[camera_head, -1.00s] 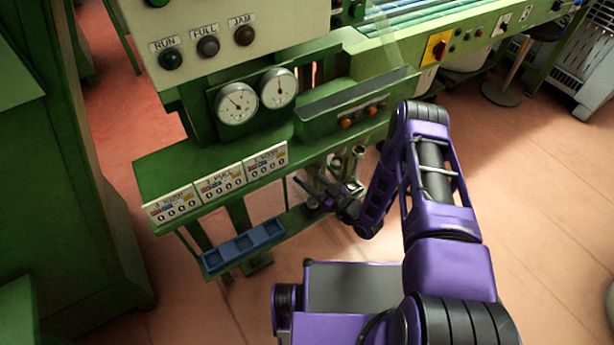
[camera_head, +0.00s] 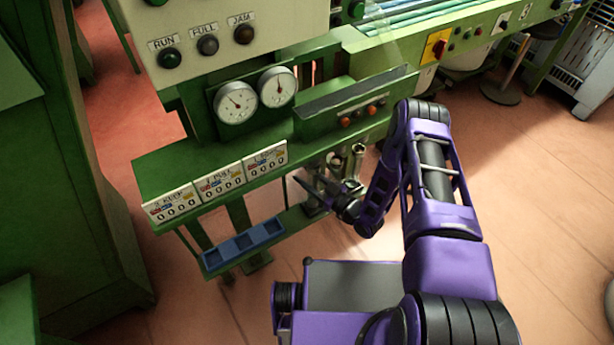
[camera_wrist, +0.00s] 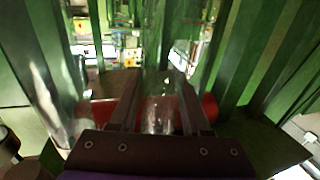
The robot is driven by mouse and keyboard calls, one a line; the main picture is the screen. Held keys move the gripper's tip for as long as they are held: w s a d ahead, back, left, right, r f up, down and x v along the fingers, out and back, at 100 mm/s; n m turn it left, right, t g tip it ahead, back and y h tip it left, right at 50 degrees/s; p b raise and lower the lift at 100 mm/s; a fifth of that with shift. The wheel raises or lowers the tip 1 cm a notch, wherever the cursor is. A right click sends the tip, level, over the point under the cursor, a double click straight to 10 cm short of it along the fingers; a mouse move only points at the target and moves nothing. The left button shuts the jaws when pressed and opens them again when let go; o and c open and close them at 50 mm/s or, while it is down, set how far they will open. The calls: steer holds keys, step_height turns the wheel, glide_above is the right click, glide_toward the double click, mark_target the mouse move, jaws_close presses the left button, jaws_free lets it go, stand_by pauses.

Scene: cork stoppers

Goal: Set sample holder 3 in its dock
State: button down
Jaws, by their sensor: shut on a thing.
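In the head view, the held thing is too small to make out. I cannot tell which part is the dock.
A blue tray with several compartments (camera_head: 243,246) sits on the low shelf, left of my gripper. Above it are number cards (camera_head: 219,182) along a green ledge, and two dials (camera_head: 257,95). Green uprights stand close on both sides in the wrist view. Open floor lies in front.

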steer(key=shift+f, duration=1.3)
stand_by(1.2)
steer(key=shift+c, duration=1.4)
jaws_free()
steer(key=v, duration=1.2)
steer(key=shift+p, duration=0.45)
